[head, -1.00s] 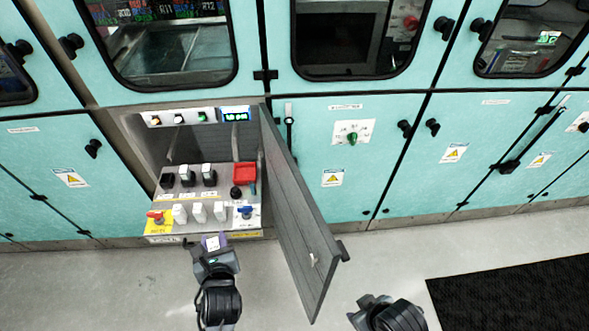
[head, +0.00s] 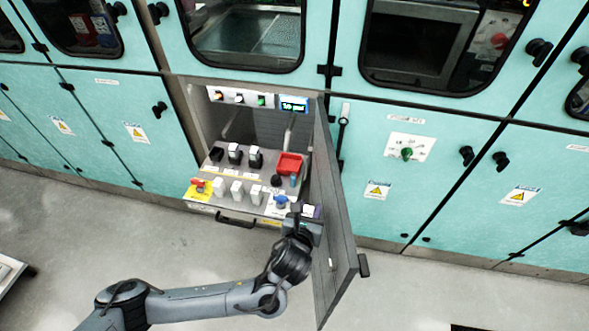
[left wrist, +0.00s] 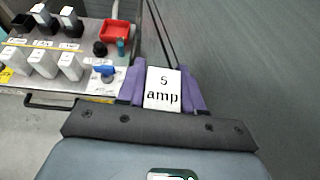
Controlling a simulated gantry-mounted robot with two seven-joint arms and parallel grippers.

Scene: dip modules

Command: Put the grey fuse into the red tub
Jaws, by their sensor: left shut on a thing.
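The red tub (head: 289,163) sits at the back right of the tilted fuse panel; it also shows in the left wrist view (left wrist: 116,32). My left gripper (head: 305,213) is at the panel's front right corner, by the open grey door. In the left wrist view its purple fingers (left wrist: 163,88) are shut on a fuse (left wrist: 162,89) whose pale face reads "5 amp". The fuse's body is mostly hidden, so I cannot tell its full colour. It is apart from the tub, to the right of it and nearer to me. My right gripper is out of view.
The open grey door (head: 335,225) stands close to the right of my gripper. Black and white fuses (head: 236,188) stand in rows on the panel. A red switch (head: 197,185), a blue switch (head: 281,201) and a black knob (head: 276,180) stick up there. A handle (head: 236,220) juts from the front.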

